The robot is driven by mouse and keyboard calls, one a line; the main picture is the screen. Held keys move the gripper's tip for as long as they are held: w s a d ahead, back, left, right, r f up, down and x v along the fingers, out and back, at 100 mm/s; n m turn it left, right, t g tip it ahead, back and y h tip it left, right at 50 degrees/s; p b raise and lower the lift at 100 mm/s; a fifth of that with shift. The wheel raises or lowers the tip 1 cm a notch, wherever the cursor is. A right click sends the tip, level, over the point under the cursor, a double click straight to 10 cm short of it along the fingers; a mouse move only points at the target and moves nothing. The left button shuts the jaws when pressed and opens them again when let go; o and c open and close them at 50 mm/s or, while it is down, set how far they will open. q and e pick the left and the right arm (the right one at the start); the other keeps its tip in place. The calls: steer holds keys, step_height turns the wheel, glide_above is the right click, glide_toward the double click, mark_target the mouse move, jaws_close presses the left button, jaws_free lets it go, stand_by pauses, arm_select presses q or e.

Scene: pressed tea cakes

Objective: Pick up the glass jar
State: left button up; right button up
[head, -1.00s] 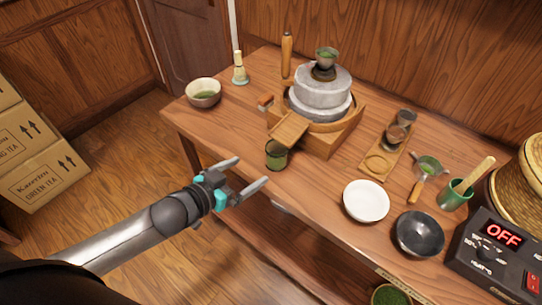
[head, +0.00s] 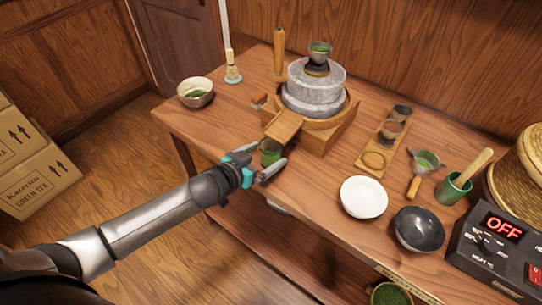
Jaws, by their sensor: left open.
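The glass jar (head: 270,150) is a small greenish see-through cup with green contents. It stands on the wooden table (head: 330,195) below the wooden chute of the stone mill (head: 316,90). My left gripper (head: 266,160) is open at the jar, its arm coming in from the lower left. One finger shows on the near side of the jar. The gripper covers the jar's lower left part. My right gripper is not in view.
A tea bowl (head: 196,92) and a whisk (head: 232,68) stand at the far left of the table. A white dish (head: 363,197), a black bowl (head: 419,229) and a heater box (head: 500,255) reading OFF are on the right. The table's front edge lies just below the gripper.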

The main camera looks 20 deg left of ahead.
mark_target(277, 148)
arm_select(q)
steer(key=shift+d+r+b+x, duration=0.1)
steer(key=shift+b+x, duration=0.2)
steer(key=shift+x, duration=1)
steer(key=shift+d+r+b+x, duration=0.15)
steer(key=shift+b+x, duration=0.15)
steer(key=shift+x, duration=1)
steer(key=c, duration=1.5)
